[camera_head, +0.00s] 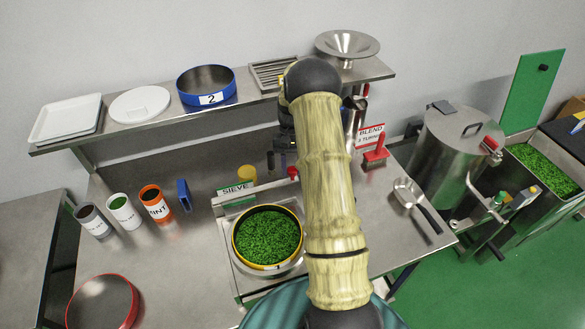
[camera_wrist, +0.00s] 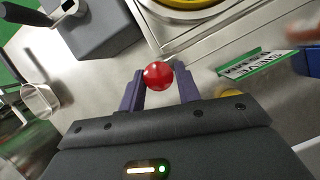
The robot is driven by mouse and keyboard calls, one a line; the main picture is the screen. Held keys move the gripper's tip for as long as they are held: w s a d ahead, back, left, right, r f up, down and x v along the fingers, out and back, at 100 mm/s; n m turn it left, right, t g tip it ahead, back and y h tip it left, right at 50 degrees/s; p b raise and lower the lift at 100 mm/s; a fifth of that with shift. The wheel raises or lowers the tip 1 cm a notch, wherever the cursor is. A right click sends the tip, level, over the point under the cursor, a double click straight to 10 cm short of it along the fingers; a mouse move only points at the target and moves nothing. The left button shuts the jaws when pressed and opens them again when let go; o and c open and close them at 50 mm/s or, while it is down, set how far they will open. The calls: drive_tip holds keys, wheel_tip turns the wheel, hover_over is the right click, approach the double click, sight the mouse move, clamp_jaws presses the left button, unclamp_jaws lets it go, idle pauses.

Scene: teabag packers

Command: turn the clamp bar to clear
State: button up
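A round red knob (camera_wrist: 159,76) is in the wrist view, close between the tips of my gripper's two dark fingers (camera_wrist: 160,77). Both fingers come near its sides, but I cannot tell whether they touch it. In the head view the red knob (camera_head: 293,172) is just above the sieve's back right corner. My gripper (camera_head: 280,160) is beside it there, partly hidden by my arm. The clamp bar itself does not show clearly. The yellow-rimmed sieve (camera_head: 237,251) holds green leaf and sits in a steel frame.
A green SIEVE sign (camera_head: 236,189) and a yellow cap (camera_head: 247,173) stand close by. Labelled cups (camera_head: 157,206), a blue block (camera_head: 184,194) and a red-rimmed pan (camera_head: 103,302) are on the left. A red-handled tool (camera_head: 376,152) and a scoop (camera_head: 409,194) are on the right.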

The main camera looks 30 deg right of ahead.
drive_tip(key=shift+o, duration=1.3)
drive_tip(key=shift+w, duration=0.15)
drive_tip(key=shift+w+r, duration=0.1)
drive_tip(key=shift+r, duration=0.1)
drive_tip(key=b+v, duration=0.3)
drive_tip(key=v, duration=1.3)
drive_tip(key=shift+r, duration=0.4)
